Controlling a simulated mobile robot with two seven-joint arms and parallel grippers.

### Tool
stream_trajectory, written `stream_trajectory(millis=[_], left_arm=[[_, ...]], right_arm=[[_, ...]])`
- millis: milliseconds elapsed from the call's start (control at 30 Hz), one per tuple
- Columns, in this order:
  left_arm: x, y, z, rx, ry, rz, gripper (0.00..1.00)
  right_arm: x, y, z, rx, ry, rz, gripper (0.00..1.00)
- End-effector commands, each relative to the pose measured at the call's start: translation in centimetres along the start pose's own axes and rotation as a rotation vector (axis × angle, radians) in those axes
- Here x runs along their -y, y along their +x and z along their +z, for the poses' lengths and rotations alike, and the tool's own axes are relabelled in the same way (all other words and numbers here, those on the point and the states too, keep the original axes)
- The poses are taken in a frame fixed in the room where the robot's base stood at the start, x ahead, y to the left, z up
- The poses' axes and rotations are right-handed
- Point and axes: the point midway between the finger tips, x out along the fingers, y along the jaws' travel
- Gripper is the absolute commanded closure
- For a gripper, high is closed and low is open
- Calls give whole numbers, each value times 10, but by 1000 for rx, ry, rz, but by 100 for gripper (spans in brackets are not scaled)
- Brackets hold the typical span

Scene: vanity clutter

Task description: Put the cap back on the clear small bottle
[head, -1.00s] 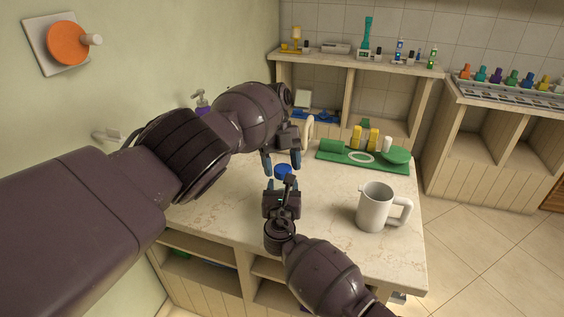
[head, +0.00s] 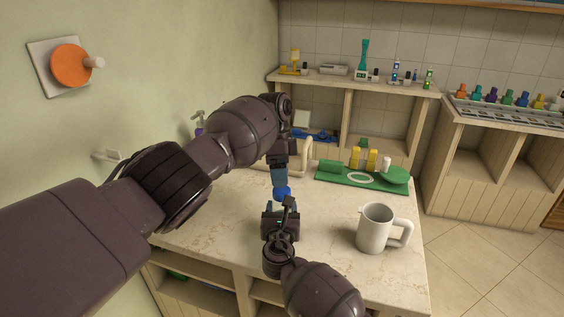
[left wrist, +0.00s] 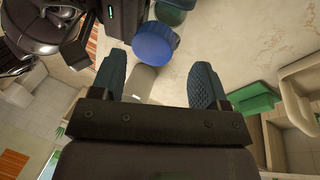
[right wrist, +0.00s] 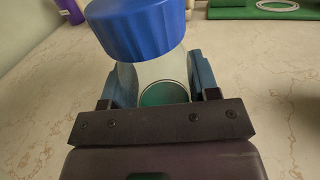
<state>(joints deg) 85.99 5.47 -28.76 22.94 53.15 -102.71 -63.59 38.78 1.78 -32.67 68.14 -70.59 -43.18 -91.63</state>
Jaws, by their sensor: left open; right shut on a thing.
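A blue cap (head: 283,193) shows just above my right gripper (head: 281,212) in the head view. In the right wrist view, the cap (right wrist: 137,28) is at the top of the clear small bottle (right wrist: 150,70), slightly tilted; I cannot tell whether it is seated. My right gripper is shut on the bottle, with a green disc seen through or at its near end. My left gripper (head: 280,181) is open above the cap. In the left wrist view the cap (left wrist: 154,43) lies beyond the spread fingers (left wrist: 163,80), not clearly between them. The bottle is mostly hidden in the head view.
A white mug (head: 375,230) stands on the marble counter (head: 325,225) to the right. A green tray (head: 335,183) with yellow and green items is behind it. Shelves (head: 345,80) with bottles stand at the back. The counter's front left is clear.

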Motion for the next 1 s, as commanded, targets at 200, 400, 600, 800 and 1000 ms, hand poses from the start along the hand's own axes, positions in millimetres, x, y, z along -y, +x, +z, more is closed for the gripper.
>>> stream_trajectory(millis=[200,400,600,800,1000], left_arm=[[0,-7,-1,7,-287,-31,32],[0,-12,-1,4,-555,-60,32],[-1,-17,-2,-5,-819,-88,32],[-3,-22,-3,-23,-1084,-117,32],[-5,-26,-4,-46,-1349,-142,32]], right_arm=[[-1,0,0,-1,1,1,100],[0,0,0,-1,1,1,100],[0,0,0,-1,1,1,100],[0,0,0,-1,1,1,100],[0,0,0,-1,1,1,100]])
